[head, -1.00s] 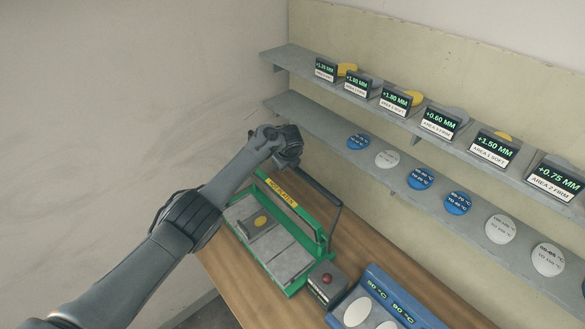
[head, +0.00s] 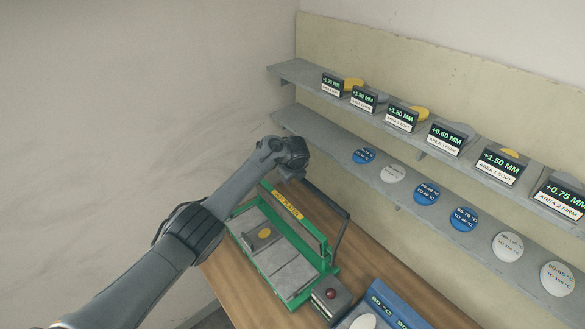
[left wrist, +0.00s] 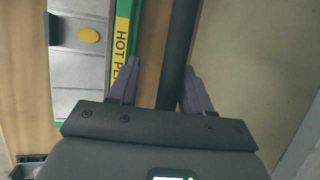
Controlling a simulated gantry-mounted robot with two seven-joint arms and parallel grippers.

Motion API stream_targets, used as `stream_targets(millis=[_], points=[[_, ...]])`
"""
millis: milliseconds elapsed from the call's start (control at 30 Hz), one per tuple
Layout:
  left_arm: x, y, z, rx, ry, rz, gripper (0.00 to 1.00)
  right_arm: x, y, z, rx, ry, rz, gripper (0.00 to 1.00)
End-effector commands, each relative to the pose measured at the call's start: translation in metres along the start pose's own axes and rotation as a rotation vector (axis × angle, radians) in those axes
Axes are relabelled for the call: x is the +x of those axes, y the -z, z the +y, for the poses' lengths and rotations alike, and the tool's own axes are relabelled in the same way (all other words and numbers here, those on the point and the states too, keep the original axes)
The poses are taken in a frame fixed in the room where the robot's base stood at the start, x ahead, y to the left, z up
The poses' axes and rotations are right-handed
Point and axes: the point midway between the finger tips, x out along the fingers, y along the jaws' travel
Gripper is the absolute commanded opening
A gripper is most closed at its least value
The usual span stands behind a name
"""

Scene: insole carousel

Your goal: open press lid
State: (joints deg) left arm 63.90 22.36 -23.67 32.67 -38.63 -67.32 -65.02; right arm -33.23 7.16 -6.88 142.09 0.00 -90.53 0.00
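The green press (head: 325,282) stands on the wooden table with two grey plates in its bed, one bearing a yellow oval. Its lid (head: 288,203), with a yellow "HOT PLATEN" label, appears raised along the back side. A dark handle bar (head: 331,203) runs behind it. My left gripper (head: 291,173) is over the far end of the bar; its fingers are mostly hidden there. In the left wrist view, my left gripper (left wrist: 158,82) has its purple fingers apart, with the handle bar (left wrist: 178,55) between them, nearer the right finger. My right gripper is not seen.
A grey box with a red button (head: 331,294) stands at the press's near right end. A blue temperature unit (head: 385,300) lies beyond it. Two wall shelves (head: 410,205) with labelled displays and round discs run along the back right. A bare wall is at left.

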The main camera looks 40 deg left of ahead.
Motion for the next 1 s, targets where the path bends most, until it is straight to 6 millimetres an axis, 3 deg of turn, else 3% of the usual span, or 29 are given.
stream_targets(millis=[500, 700, 1000], points=[[-0.081, 0.000, -0.001, 0.000, 0.003, 0.000, 0.48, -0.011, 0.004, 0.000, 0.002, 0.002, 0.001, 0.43], [-0.094, -0.001, 0.000, 0.000, 0.001, -0.002, 0.48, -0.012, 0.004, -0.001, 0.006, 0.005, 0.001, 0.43], [-0.096, -0.001, 0.001, -0.001, 0.000, -0.003, 0.48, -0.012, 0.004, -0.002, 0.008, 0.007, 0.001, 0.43]])
